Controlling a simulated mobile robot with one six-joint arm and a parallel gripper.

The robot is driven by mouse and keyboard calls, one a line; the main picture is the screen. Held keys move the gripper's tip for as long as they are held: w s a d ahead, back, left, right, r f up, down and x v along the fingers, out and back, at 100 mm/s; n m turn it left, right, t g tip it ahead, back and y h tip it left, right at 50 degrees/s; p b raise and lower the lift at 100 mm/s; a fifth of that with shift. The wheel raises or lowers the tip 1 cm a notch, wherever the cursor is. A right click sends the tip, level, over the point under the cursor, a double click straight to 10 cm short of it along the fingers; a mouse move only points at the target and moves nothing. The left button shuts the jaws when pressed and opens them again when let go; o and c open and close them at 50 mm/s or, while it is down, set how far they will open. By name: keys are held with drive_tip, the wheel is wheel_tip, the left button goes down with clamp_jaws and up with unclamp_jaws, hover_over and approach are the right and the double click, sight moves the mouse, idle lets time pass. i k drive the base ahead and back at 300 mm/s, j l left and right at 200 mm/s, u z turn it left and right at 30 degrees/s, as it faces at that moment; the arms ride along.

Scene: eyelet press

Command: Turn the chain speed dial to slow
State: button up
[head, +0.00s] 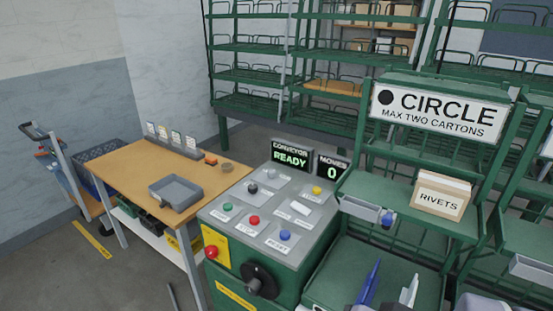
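A green control console (214,278) stands in the centre of the head view with a grey sloped panel on top. A large black rotary knob (262,281) is on the console's front face. Most labels are too small to read, so I cannot tell which of these is the chain speed dial or where it points. My gripper is not in view.
The panel also has green (227,206), red (254,220), blue (285,235) and yellow (316,189) controls. A red button (211,252) is on the front. Displays read READY (290,158) and 0 (331,171). A wooden table (130,175) stands left, green racks (420,220) right.

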sight(272, 173)
drive_tip(key=i+j, duration=0.8)
drive_tip(key=i, duration=0.2)
drive_tip(key=j+u, duration=0.05)
